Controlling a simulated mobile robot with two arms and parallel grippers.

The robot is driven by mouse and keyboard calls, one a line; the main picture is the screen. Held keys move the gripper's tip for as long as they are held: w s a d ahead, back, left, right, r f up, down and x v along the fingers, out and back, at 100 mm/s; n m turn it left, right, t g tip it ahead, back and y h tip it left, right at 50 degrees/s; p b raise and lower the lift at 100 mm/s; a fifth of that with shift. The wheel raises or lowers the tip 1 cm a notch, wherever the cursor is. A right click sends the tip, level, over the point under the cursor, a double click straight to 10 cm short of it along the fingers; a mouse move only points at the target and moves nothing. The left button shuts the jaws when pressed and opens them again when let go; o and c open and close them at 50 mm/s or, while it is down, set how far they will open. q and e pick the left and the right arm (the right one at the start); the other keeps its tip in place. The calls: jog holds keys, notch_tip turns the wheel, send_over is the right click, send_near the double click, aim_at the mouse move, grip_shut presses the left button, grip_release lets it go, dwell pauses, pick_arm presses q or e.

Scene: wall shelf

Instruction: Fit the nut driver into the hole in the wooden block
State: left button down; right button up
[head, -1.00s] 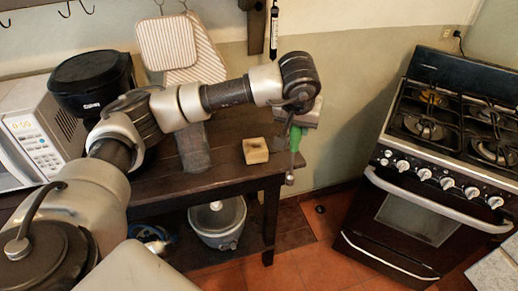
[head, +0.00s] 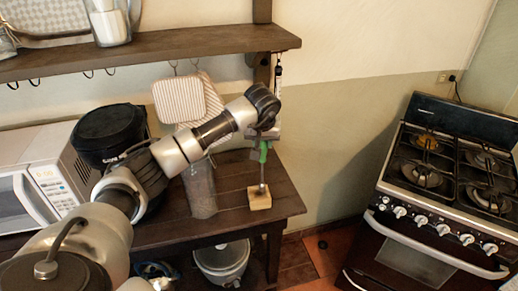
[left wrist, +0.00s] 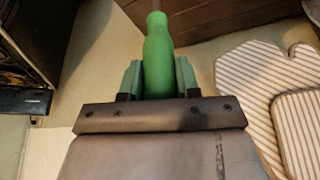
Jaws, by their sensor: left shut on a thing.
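The nut driver has a green handle (head: 263,152) and a thin metal shaft. My left gripper (head: 262,142) is shut on its handle, which also shows between the fingers in the left wrist view (left wrist: 157,65). The driver hangs nearly upright, shaft down, over the light wooden block (head: 260,201) near the right end of the table. The shaft's lower end meets the block's top face in the head view. I cannot tell whether the tip is inside the hole, as the hole is not clearly visible. My right gripper is not in view.
The dark wooden table (head: 232,183) also holds a grey upright object (head: 201,190) left of the block, a black pot (head: 108,135) and a microwave (head: 40,175). A wall shelf (head: 180,44) runs above. The stove (head: 440,190) stands apart at right.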

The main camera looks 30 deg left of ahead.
aim_at(262, 165)
pick_arm(q)
jog(key=shift+s+a+f, duration=0.2)
jog(key=shift+a+f, duration=0.2)
jog(key=shift+a, duration=0.05)
notch_tip(262, 165, down, 3)
jog(key=shift+f+p, duration=0.15)
jog(key=shift+p, duration=0.8)
jog(key=shift+f, duration=0.35)
jog(key=shift+f, duration=0.15)
jog(key=c, duration=0.8)
grip_release()
